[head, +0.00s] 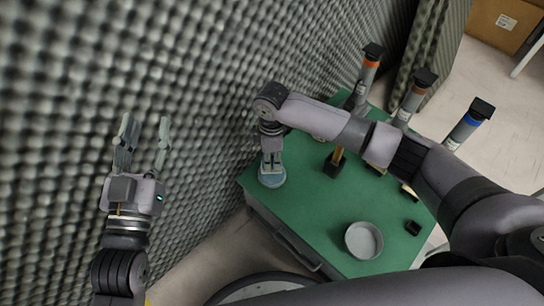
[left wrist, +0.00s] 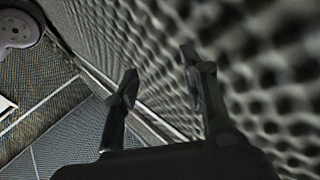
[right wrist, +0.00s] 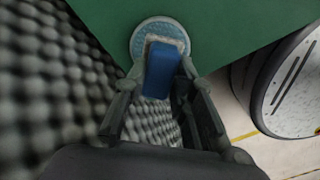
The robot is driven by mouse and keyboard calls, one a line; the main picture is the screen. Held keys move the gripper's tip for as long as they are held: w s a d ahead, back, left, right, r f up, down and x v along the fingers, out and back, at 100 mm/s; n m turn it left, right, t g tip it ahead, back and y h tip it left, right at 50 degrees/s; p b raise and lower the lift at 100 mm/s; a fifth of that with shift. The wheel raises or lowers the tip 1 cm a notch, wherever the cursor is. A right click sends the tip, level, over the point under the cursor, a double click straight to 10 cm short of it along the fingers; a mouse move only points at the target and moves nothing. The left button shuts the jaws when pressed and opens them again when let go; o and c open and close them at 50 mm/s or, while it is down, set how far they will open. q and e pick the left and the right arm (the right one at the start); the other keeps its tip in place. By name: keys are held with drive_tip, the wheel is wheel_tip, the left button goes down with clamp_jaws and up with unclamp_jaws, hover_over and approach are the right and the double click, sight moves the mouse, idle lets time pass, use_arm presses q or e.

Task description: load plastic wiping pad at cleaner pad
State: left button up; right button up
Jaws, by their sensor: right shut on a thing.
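My right gripper (head: 272,163) is at the left corner of the green table, pointing down. In the right wrist view it (right wrist: 161,74) is shut on a blue block (right wrist: 160,72), which looks like the plastic wiping pad. A round pale-blue disc (right wrist: 152,25), probably the cleaner pad, lies at the block's far end. The disc also shows in the head view (head: 272,181), below the fingertips. Whether block and disc touch or are joined I cannot tell. My left gripper (head: 146,126) is open and empty beside the foam wall, well left of the table.
The green table (head: 315,215) holds a grey round bowl (head: 364,241), a black holder (head: 335,165) and small black parts. Several tubes with coloured bands, one blue (head: 470,122), stand along its far side. Foam wall (head: 200,60) rises close behind both grippers. The table's front middle is clear.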

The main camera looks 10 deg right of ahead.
drive_tip(key=shift+f+b, duration=0.9)
drive_tip(key=shift+b, duration=0.1)
use_arm(q)
drive_tip(key=s+r+t+h, duration=0.2)
drive_tip(key=s+r+t, duration=0.3)
drive_tip(key=r, duration=0.4)
drive_tip(key=shift+s+t+h, duration=0.25)
drive_tip(key=shift+t+h, duration=0.05)
drive_tip(key=shift+t, duration=0.5)
use_arm(e)
drive_tip(key=shift+f, duration=0.1)
use_arm(q)
drive_tip(key=shift+s+a+r, duration=0.1)
drive_tip(key=shift+s+r, duration=0.2)
use_arm(e)
drive_tip(key=shift+f, duration=0.5)
use_arm(q)
drive_tip(key=shift+w+f+g+y, duration=0.4)
drive_tip(key=shift+w+f+g, duration=0.3)
drive_tip(key=shift+w+f, duration=0.4)
use_arm(e)
drive_tip(key=shift+f, duration=0.1)
idle(3.2)
